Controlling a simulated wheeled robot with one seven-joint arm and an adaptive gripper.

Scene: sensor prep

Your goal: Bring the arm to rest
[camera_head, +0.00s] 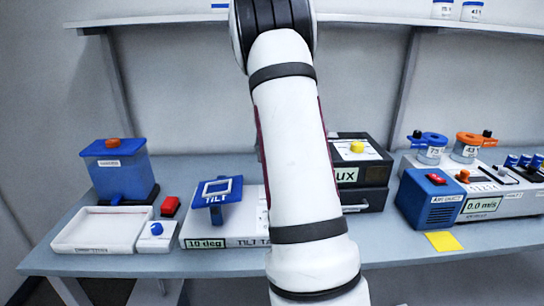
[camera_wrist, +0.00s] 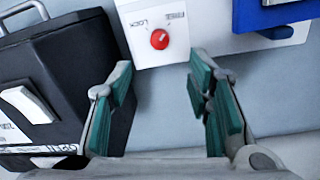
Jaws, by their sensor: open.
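My gripper (camera_wrist: 158,97) shows in the wrist view with its two teal-padded fingers spread apart, and nothing is between them. Beyond the fingertips is a white panel with a red knob (camera_wrist: 159,39) between printed words that look like LOCK and FREE. In the head view my white arm runs down the middle of the picture and hides part of the bench. The gripper itself does not show there.
A black case (camera_wrist: 62,80) with a handle is close to the left finger. The bench (camera_head: 215,262) holds a blue tank (camera_head: 122,172), a white tray (camera_head: 100,232), a tilt table (camera_head: 217,192), a black lux box (camera_head: 362,165) and a blue blower (camera_head: 430,198). A shelf (camera_head: 390,22) runs above.

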